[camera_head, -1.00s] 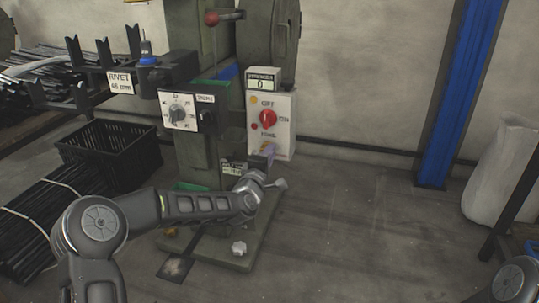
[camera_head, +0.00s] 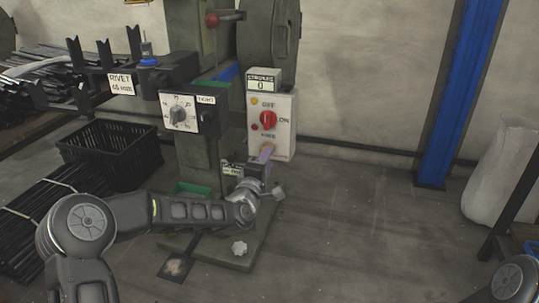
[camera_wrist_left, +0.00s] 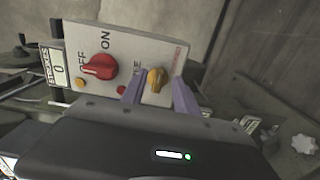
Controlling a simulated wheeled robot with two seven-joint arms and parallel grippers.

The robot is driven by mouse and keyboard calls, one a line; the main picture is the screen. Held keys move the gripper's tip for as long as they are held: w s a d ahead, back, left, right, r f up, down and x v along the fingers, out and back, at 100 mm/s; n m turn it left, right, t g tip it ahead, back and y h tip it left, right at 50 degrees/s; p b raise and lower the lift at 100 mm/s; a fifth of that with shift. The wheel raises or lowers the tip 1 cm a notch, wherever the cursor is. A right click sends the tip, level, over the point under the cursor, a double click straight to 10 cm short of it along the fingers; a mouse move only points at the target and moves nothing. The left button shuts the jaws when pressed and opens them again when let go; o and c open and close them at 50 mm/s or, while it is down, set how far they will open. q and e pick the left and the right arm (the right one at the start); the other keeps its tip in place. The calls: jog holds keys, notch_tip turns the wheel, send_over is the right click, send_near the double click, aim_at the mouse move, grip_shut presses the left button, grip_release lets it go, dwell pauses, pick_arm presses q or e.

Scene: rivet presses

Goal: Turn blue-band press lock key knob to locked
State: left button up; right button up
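The press (camera_head: 200,150) has a blue band on its column and a pale control panel (camera_head: 284,130) on its right side. In the left wrist view the key knob (camera_wrist_left: 156,80) is small and yellow-orange, at the lower end of the panel (camera_wrist_left: 122,50). My left gripper (camera_wrist_left: 158,82) is open, with one purple finger on each side of the knob and gaps visible; I cannot tell whether either touches it. In the head view the left gripper (camera_head: 265,154) reaches the panel's lower edge and mostly hides the knob. My right gripper is out of view.
A red selector knob (camera_head: 268,120) sits above on the panel, marked OFF and ON; a counter (camera_head: 263,85) reading 0 is on top. A dial box (camera_head: 183,112) stands left. A black crate (camera_head: 110,150) is on the floor.

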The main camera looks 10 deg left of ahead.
pick_arm(q)
jog(key=s, duration=0.4)
jog(key=shift+s+a+p, duration=0.15)
jog(key=shift+s+p, duration=0.25)
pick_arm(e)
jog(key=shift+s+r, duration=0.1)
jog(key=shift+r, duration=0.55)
